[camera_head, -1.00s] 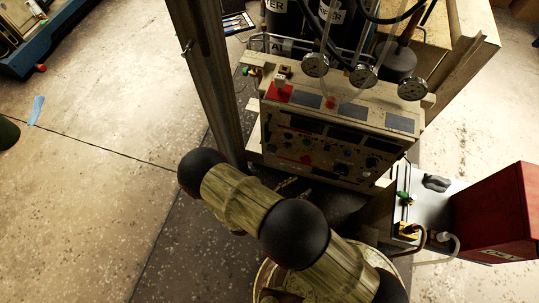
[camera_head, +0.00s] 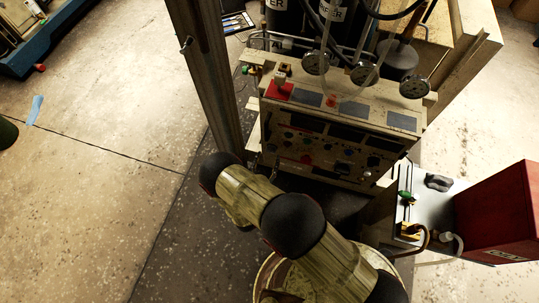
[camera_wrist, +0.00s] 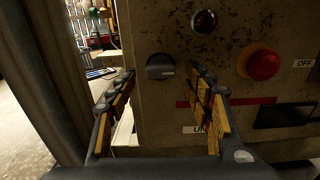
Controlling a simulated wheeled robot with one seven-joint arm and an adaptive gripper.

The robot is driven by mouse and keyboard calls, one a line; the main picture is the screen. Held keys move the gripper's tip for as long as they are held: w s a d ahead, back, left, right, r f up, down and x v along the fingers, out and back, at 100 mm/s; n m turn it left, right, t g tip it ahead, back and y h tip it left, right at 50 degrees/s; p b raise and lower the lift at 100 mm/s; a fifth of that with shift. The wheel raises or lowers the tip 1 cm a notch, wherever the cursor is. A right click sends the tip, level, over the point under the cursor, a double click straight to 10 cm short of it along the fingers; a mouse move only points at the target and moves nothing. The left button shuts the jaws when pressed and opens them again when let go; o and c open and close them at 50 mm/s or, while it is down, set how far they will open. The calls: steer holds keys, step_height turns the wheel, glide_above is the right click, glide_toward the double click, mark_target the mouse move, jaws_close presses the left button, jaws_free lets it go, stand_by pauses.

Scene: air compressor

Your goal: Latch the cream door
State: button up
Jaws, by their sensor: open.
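In the wrist view a worn cream door panel (camera_wrist: 172,110) faces me, with its left edge showing beside a gap. A dark round latch knob (camera_wrist: 160,67) sits near that edge at the top left. My gripper (camera_wrist: 162,74) is open, its two yellow-padded fingers on either side of the knob in the picture. I cannot tell whether they touch it. In the head view the cream cabinet (camera_head: 320,150) stands beyond my arm. My arm hides the gripper there.
A metal post (camera_head: 205,80) stands left of the cabinet. A red box (camera_head: 497,215) is at the right.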

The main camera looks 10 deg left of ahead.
mark_target(271, 150)
steer(key=shift+w+d+b, duration=0.15)
steer(key=shift+w+b, duration=0.2)
steer(key=shift+w, duration=1.2)
steer(key=shift+c, duration=0.8)
steer(key=c, duration=1)
